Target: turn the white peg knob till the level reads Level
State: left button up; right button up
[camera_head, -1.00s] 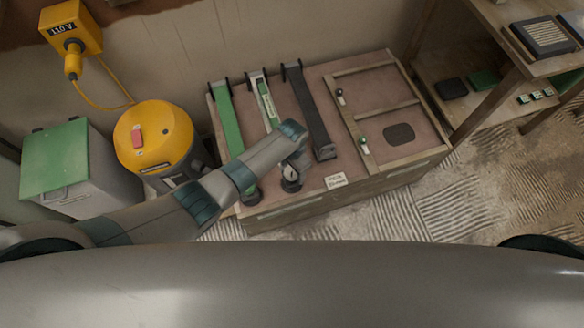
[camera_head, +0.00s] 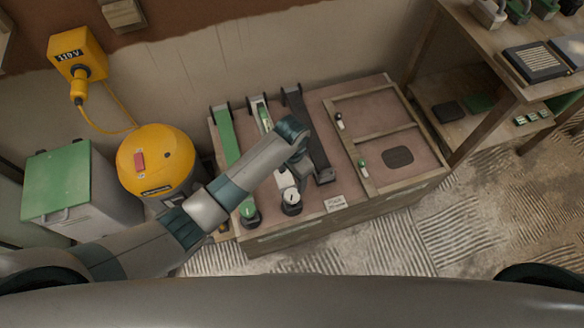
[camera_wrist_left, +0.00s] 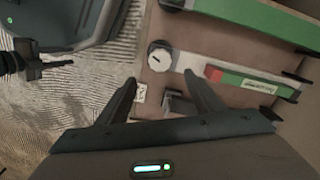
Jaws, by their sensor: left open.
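The white peg knob (camera_head: 291,196) has a white top with a dark slot. It sits at the near end of the white bar (camera_head: 282,178), between a green bar (camera_head: 228,140) and a black bar (camera_head: 318,158). In the left wrist view the knob (camera_wrist_left: 159,57) lies beyond my fingertips. The level (camera_wrist_left: 252,84) on the white bar is green with a red end; its label is too small to read. My left gripper (camera_head: 299,170) hovers above the bars, behind the knob in the head view. In its wrist view the fingers (camera_wrist_left: 163,88) are apart and empty.
A green-topped knob (camera_head: 248,208) ends the green bar. A framed panel (camera_head: 400,135) with small sliders is on the right of the bench. A yellow drum (camera_head: 155,160) and a green-lidded bin (camera_head: 70,170) stand left. A shelf (camera_head: 470,125) stands right.

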pick_arm(q)
notch_tip(320, 180, up, 5)
jog(key=shift+f, duration=0.1)
dwell(0.6)
jog(key=s+a+r+n+t, duration=0.2)
jog(key=s+a+r+n, duration=0.15)
jog(key=s+a, duration=0.85)
jog(key=s+a+r+n+t, duration=0.2)
jog(key=s+a+n, duration=0.3)
jog(key=s+a, duration=0.65)
notch_tip(320, 180, down, 22)
jog(key=w+d, duration=0.3)
jog(key=s+f, duration=0.5)
jog(key=f, duration=0.4)
jog(key=s+f+h, duration=0.1)
jog(key=s+f, duration=0.4)
jog(key=f, duration=0.5)
jog(key=shift+s+a+f+m, duration=0.2)
jog(key=shift+s+f+m, duration=0.1)
jog(key=shift+m, duration=0.15)
